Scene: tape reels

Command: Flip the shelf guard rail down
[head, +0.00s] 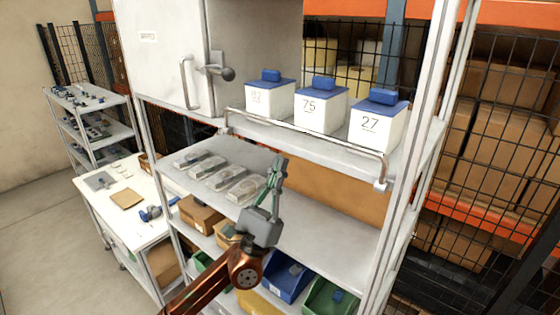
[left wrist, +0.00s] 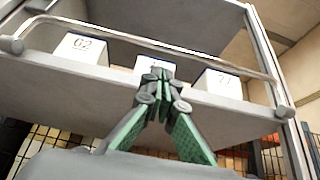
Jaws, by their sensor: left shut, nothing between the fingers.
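The guard rail (head: 310,132) is a thin metal bar along the front of the upper shelf (head: 330,148). It stands up above the shelf edge, in front of the white boxes, with a bracket at each end. It also shows in the left wrist view (left wrist: 150,45), crossing above the fingers. My left gripper (head: 281,162) has green fingers, shut and empty, pointing up. In the head view its tips are just below the shelf's front edge. In the left wrist view the gripper (left wrist: 159,76) covers part of the middle box. I see no contact with the rail.
Three white boxes with blue lids, one marked 75 (head: 318,112), stand behind the rail. A cabinet door with a handle (head: 187,82) is at the upper left. Clear packs (head: 222,178) lie on the shelf below, with coloured bins (head: 288,282) lower down.

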